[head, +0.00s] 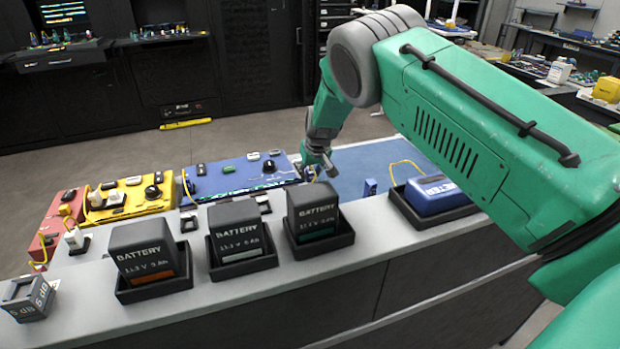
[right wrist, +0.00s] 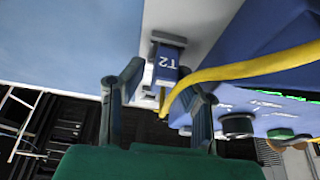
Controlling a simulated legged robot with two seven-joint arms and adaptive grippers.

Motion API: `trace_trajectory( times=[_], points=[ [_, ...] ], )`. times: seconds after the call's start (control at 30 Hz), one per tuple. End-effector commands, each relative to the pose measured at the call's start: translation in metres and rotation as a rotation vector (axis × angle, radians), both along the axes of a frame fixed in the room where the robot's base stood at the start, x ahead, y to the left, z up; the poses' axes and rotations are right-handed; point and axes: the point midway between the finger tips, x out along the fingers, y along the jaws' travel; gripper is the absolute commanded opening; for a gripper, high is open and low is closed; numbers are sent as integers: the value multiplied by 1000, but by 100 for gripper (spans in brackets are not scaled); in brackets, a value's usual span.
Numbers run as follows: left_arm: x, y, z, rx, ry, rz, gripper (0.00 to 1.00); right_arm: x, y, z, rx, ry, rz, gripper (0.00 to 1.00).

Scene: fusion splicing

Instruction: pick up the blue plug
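In the right wrist view a blue plug (right wrist: 167,62) marked T2 stands out from a grey holder, with a yellow cable close to it. My right gripper (right wrist: 160,95) is open, one finger on each side below the plug in the picture. The plug is just beyond the fingertips, and I see no contact. In the head view my right gripper (head: 318,168) points down by the right end of the blue panel (head: 225,178). A small blue piece (head: 370,187) stands to its right; I cannot tell whether it is the same plug. My left gripper is not in view.
Several black battery packs (head: 317,212) sit in trays along the grey counter (head: 330,270). A blue meter (head: 437,194) lies in a black tray at right. Yellow and red panels (head: 130,197) are at left.

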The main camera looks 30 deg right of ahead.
Motion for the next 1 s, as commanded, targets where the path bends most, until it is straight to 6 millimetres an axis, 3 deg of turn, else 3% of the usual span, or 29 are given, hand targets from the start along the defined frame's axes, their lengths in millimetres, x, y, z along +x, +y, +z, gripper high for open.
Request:
trace_trajectory(
  times=[0.07, 0.13, 0.17, 0.57, 1.0],
  points=[
    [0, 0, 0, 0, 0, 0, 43, 0, 0, 0, 0, 0, 0, 28],
    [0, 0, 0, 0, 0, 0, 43, 0, 0, 0, 0, 0, 0, 3],
    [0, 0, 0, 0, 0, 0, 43, 0, 1, 0, 0, 0, 0, 0],
    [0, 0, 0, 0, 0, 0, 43, 1, 1, 5, 1, -1, 2, 0],
    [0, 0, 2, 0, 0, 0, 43, 1, 1, 84, 0, -1, 1, 0]
  ],
)
